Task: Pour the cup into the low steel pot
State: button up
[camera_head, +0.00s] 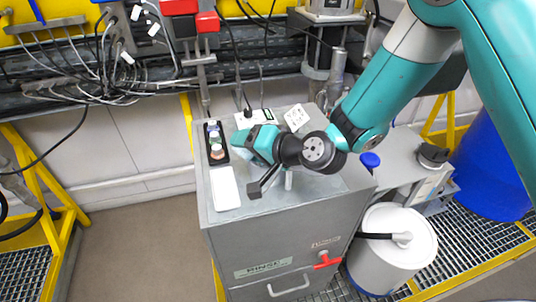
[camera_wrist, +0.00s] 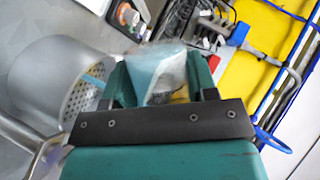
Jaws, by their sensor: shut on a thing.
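My gripper (camera_wrist: 160,88) is shut on a translucent, pale bluish cup (camera_wrist: 157,72), which sits between its teal fingers in the wrist view. In the head view my gripper (camera_head: 248,140) is above the grey cabinet top, with the cup (camera_head: 240,137) partly hidden at its end. I cannot tell the cup's contents or exact tilt. A grey metal vessel with a perforated plate (camera_wrist: 85,95) shows at left in the wrist view, apart from the cup. I cannot tell whether it is the low steel pot. No pot shows clearly in the head view.
The cabinet top (camera_head: 232,218) holds a black tray with small round items (camera_head: 215,145) and a white pad (camera_head: 225,188). A white drum (camera_head: 390,250) stands at right below. Cables and pipes run along the back wall. The cabinet's front edge is clear.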

jog(key=shift+f+m+b, duration=0.25)
jog(key=shift+m+b, duration=0.05)
jog(key=shift+b, duration=0.05)
dwell(0.3)
jog(key=shift+d+r+m+g+y, duration=0.1)
jog(key=shift+r+m+g+y, duration=0.25)
jog(key=shift+m+y, duration=0.15)
dwell(0.9)
jog(key=shift+w+d+f+m+y+b, duration=0.5)
jog(key=shift+w+f+m+b, duration=0.1)
jog(key=shift+b, duration=0.9)
jog(key=shift+w+d+r+m+g+y+b, duration=0.15)
jog(key=shift+r+m+g+y+b, duration=0.1)
jog(key=shift+r+m+y+b, duration=0.4)
dwell(0.9)
